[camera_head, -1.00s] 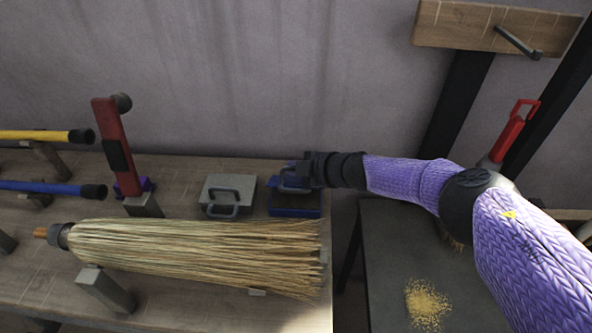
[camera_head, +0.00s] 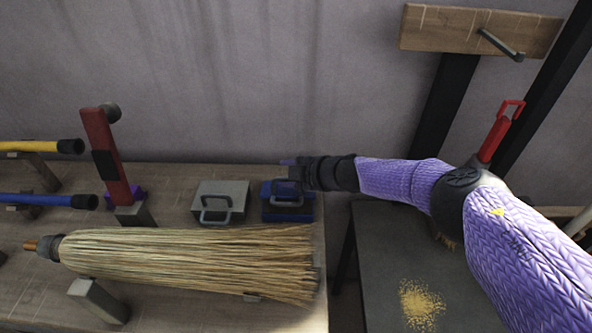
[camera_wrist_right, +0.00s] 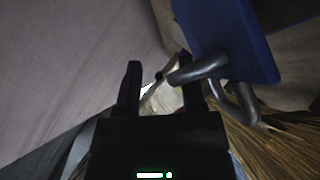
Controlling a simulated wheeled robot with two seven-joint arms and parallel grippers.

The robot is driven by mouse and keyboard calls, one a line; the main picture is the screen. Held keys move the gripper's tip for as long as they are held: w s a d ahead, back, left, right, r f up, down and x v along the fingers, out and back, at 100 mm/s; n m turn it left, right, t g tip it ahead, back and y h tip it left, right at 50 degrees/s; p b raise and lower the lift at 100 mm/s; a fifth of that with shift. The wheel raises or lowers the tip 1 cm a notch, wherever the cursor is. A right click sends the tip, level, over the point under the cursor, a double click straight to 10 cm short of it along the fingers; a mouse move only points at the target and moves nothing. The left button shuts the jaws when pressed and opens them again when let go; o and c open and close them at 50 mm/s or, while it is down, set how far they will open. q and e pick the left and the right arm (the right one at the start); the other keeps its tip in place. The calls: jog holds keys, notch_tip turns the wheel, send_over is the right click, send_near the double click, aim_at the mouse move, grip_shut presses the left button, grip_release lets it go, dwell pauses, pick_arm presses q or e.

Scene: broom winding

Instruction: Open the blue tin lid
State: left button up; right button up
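The blue tin (camera_head: 288,215) stands on the wooden bench near its right end. Its blue top bears a dark grey loop handle (camera_head: 288,197). My right gripper (camera_head: 287,166) is just above and behind the tin in the head view, reaching in from the right. The lid's angle is hard to tell. My left gripper is not in view.
A grey tin (camera_head: 233,187) with a handle stands left of the blue one. A large straw broom head (camera_head: 190,260) lies in front of both. A red-handled tool (camera_head: 108,160) stands at left. The wall (camera_head: 230,80) is close behind the bench.

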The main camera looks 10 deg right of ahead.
jog(key=p+v, duration=0.5)
jog(key=v, duration=0.4)
jog(key=shift+d+r, duration=0.15)
jog(key=shift+s, duration=0.1)
